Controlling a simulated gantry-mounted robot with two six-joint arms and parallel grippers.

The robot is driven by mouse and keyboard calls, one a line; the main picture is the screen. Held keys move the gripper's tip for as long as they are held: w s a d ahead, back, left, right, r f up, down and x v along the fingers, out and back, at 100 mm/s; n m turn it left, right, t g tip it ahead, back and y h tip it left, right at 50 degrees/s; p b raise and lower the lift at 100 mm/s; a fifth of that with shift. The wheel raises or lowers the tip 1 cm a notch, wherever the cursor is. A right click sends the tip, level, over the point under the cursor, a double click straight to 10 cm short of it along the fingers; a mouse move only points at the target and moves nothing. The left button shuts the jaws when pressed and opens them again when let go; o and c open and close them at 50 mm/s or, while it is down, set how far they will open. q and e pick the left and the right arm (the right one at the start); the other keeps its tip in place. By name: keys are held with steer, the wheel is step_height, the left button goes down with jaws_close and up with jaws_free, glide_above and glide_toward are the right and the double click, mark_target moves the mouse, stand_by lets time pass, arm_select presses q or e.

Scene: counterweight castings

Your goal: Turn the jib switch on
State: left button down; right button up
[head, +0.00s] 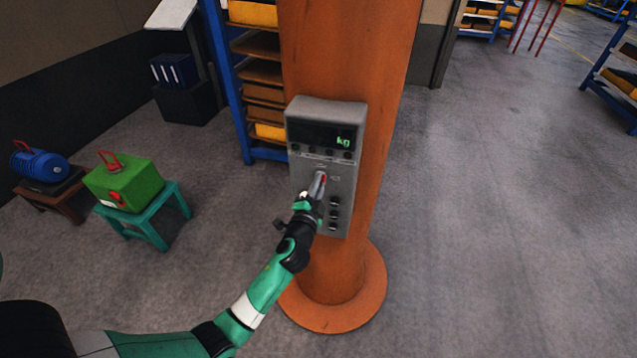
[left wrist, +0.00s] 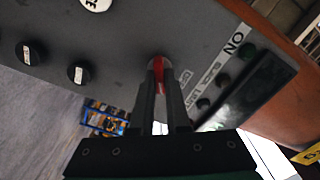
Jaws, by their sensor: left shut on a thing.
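The jib switch (head: 322,178) is a small red lever on a grey control box (head: 302,165) fixed to an orange column. In the left wrist view the red lever (left wrist: 160,72) stands between my fingertips. My left gripper (head: 316,187) reaches the box from the lower left and is shut on the lever. The fingers hide much of the lever, so its exact setting is hard to tell. An "ON" label (left wrist: 236,43) shows on the panel beside it in the left wrist view. My right gripper is not in view.
The box has a dark display (head: 322,136) with green "kg" and several black knobs (head: 334,202). The orange column (head: 345,50) stands behind it. A green casting (head: 125,185) sits on a teal stool (head: 160,222) at left, near a blue casting (head: 40,166). Floor at right is clear.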

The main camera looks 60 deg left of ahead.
arm_select(q)
steer(key=m+p, duration=0.1)
steer(key=m, duration=0.5)
stand_by(0.5)
steer(key=c, duration=0.9)
jaws_free()
steer(key=shift+f, duration=0.1)
steer(key=shift+d, duration=0.15)
steer(key=v, duration=1.1)
steer(key=shift+s, duration=0.2)
steer(key=shift+d, duration=0.15)
